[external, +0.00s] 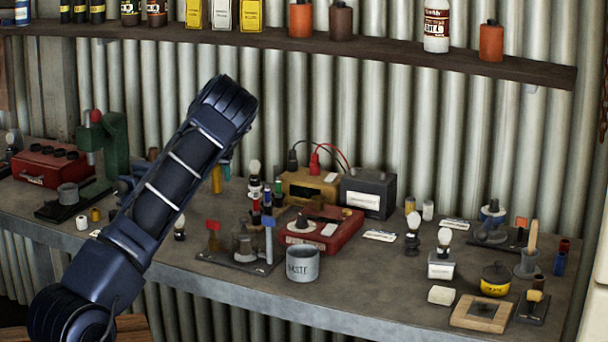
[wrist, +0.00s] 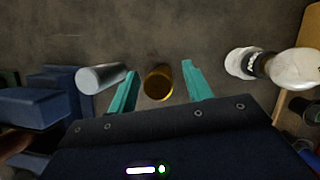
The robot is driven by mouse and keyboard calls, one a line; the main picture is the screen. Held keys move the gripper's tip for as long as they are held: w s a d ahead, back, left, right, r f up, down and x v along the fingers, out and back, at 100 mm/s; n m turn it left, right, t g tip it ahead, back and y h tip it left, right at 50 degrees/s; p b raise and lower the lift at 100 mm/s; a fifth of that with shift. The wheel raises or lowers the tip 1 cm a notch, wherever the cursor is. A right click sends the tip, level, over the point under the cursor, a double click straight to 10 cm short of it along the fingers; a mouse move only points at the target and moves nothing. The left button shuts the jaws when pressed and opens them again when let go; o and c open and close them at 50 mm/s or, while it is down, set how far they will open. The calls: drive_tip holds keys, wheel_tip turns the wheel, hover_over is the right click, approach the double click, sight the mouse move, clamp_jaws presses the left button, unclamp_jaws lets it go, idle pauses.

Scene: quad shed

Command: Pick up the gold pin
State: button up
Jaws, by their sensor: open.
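The gold pin (wrist: 158,83) is a short, dark-gold round piece on the grey bench top. In the wrist view it lies between the two teal fingers of my gripper (wrist: 158,88), which are apart, one on each side of it. A gap shows between the pin and each finger, and I cannot tell the height of the fingertips over the bench. In the external view my arm hides most of the gripper. A small yellow upright piece (external: 217,180) beside the arm there looks like the pin.
A silver cylinder (wrist: 100,77) lies close outside the left finger. A white-topped item with a dark neck (wrist: 294,67) stands to the right. Blue blocks (wrist: 40,102) are at the left. Bare bench lies beyond the pin. A shelf (external: 400,52) runs above the bench.

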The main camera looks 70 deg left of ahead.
drive_tip(key=x, duration=0.2)
drive_tip(key=shift+f, duration=0.35)
drive_tip(key=shift+a, duration=0.1)
clamp_jaws()
drive_tip(key=shift+r, duration=0.1)
drive_tip(key=shift+r, duration=0.1)
